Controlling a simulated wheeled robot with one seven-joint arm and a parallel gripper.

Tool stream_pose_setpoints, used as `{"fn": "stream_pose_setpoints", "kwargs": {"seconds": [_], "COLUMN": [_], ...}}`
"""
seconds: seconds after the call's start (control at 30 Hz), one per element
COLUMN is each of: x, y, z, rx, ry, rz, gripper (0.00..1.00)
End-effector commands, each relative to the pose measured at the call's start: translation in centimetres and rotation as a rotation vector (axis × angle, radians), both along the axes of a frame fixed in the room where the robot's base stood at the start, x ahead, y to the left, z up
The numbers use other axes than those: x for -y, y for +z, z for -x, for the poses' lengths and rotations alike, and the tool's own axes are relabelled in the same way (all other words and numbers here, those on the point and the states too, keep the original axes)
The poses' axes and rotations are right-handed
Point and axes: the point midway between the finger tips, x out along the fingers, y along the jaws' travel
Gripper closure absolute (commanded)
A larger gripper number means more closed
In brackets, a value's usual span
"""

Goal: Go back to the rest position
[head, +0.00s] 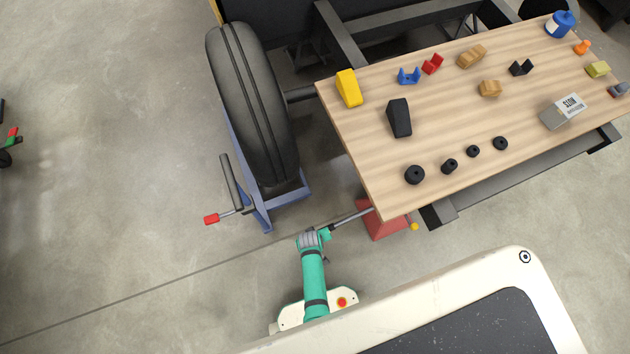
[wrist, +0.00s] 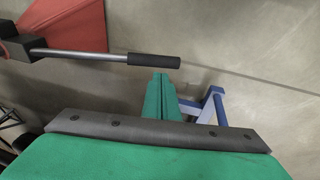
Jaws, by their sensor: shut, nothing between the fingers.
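My gripper (wrist: 160,96) shows in the wrist view as two green fingers lying side by side, closed with nothing between them. In the head view my green arm rises from the front of my white base, and the gripper (head: 325,234) is near the floor end of a metal jack handle (head: 352,217). In the wrist view the handle's black grip (wrist: 153,61) lies just beyond the fingertips; I cannot tell how far apart they are.
A red jack (head: 383,222) stands under the near corner of a wooden table (head: 440,120) holding several small objects. A large tire (head: 255,105) and a blue stand (head: 262,210) are to the left. The floor (head: 120,200) further left is mostly open.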

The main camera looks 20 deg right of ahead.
Motion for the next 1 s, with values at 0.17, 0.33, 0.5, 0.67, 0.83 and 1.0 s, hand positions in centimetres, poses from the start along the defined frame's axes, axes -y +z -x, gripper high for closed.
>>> {"fn": "stream_pose_setpoints", "kwargs": {"seconds": [0.17, 0.33, 0.5, 0.67, 0.83, 1.0], "x": [-0.6, -0.8, -1.0, -2.2, -4.2, -5.9], "y": [1.9, 2.7, 2.9, 4.4, 8.7, 15.0], "z": [0.3, 0.5, 0.7, 2.0, 3.9, 5.7], "rx": [0.002, 0.002, 0.008, 0.085, 0.253, 0.431], "ry": [0.002, 0.001, 0.0, 0.008, 0.02, 0.029], "rz": [0.0, 0.0, -0.001, -0.005, -0.016, -0.035], "gripper": [1.0, 1.0, 1.0, 1.0, 1.0, 1.0]}}
